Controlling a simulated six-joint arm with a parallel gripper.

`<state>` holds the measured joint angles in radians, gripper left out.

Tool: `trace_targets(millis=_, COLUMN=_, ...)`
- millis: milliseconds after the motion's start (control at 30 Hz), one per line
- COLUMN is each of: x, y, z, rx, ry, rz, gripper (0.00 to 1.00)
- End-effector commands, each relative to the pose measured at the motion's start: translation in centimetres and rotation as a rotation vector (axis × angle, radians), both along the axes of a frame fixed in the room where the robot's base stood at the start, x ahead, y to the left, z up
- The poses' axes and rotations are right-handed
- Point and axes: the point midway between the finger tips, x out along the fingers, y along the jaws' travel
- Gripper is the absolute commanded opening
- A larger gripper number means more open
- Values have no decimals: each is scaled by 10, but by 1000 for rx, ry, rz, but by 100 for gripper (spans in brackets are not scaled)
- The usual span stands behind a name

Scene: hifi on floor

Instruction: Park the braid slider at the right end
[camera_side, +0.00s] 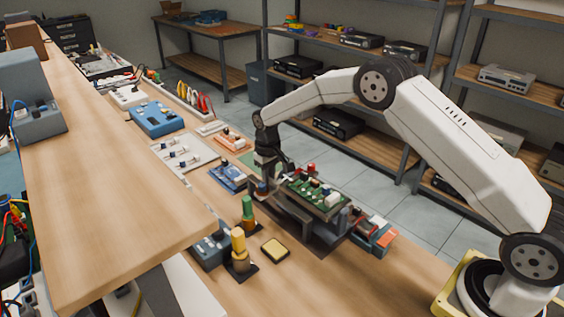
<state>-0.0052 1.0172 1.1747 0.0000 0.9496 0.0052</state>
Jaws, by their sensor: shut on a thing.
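My gripper (263,186) points down at the left end of a dark rail (294,212), which runs along the near side of a raised green circuit board (316,195). It is shut on a small piece there, which I take to be the braid slider. The fingers hide most of this piece, and its outline is too small to make out. The rail's right end lies toward the lower right, near the dark base of the board holder.
A green-topped post (248,212), a yellow-topped post (239,248) and a yellow sponge pad (275,251) stand in front of the rail. A blue-grey box with an orange-red part (376,236) lies right of the board holder. Bare wood is clear at the front right.

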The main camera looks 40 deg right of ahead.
Motion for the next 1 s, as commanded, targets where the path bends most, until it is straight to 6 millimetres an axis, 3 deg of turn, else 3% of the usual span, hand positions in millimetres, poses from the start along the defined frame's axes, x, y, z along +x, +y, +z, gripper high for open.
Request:
trace_targets(millis=600, x=40, y=0, z=0, rx=0, ry=-2, rz=0, gripper=0)
trace_targets(millis=1000, x=44, y=0, z=1, rx=0, ry=-2, rz=0, gripper=0)
